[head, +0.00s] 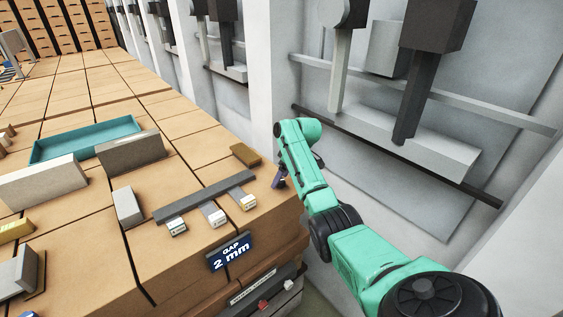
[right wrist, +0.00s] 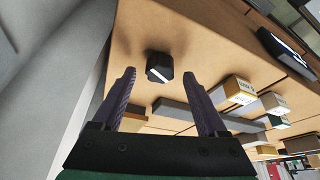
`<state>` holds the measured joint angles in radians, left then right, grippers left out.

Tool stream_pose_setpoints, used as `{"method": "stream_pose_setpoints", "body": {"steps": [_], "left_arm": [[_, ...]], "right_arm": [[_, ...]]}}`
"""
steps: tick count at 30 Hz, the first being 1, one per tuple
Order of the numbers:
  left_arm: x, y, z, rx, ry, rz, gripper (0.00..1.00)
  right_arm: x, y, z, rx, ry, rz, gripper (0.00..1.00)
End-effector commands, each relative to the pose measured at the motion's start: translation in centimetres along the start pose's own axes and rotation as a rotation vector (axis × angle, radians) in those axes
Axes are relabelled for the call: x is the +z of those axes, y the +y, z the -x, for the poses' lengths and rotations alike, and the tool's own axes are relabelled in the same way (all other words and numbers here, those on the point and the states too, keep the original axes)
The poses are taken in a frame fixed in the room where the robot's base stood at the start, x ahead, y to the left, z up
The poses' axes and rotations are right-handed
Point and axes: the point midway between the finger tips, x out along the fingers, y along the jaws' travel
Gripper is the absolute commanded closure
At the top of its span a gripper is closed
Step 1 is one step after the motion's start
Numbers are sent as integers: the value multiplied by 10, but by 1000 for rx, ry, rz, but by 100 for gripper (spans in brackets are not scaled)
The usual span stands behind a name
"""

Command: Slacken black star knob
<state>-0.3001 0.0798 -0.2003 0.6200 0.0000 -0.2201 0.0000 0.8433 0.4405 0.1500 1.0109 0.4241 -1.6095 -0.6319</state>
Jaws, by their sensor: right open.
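The black knob (right wrist: 159,62) shows in the right wrist view as a small dark faceted knob with a white line on its face. It is on the tan brick-coloured surface, at the upper middle of that view. My right gripper (right wrist: 159,74) is open, with one dark finger to each side of the knob in the picture. I see no contact between fingers and knob. In the head view my right gripper (head: 280,178) is at the right edge of the tan bench, and I cannot make out the knob there. My left gripper is not in view.
A dark bar (head: 190,202) with several labelled blocks lies near the bench corner, by a "GAP 2 mm" sign (head: 229,252). A small brown block (head: 245,154) lies near the gripper. A teal tray (head: 85,139) and grey blocks stand farther left. A pale wall (head: 262,60) rises beyond.

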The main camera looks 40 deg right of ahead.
Motion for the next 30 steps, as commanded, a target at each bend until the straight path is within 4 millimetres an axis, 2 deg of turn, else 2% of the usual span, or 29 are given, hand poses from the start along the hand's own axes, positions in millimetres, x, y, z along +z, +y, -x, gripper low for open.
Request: {"method": "stream_pose_setpoints", "body": {"steps": [5,16,25,30], "left_arm": [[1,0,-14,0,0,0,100],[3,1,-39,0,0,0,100],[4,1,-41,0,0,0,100],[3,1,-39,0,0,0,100]], "right_arm": [[-11,1,24,5,6,2,24],[-42,1,102,4,4,-1,24],[-67,0,162,2,3,0,24],[-73,0,178,0,1,0,24]]}}
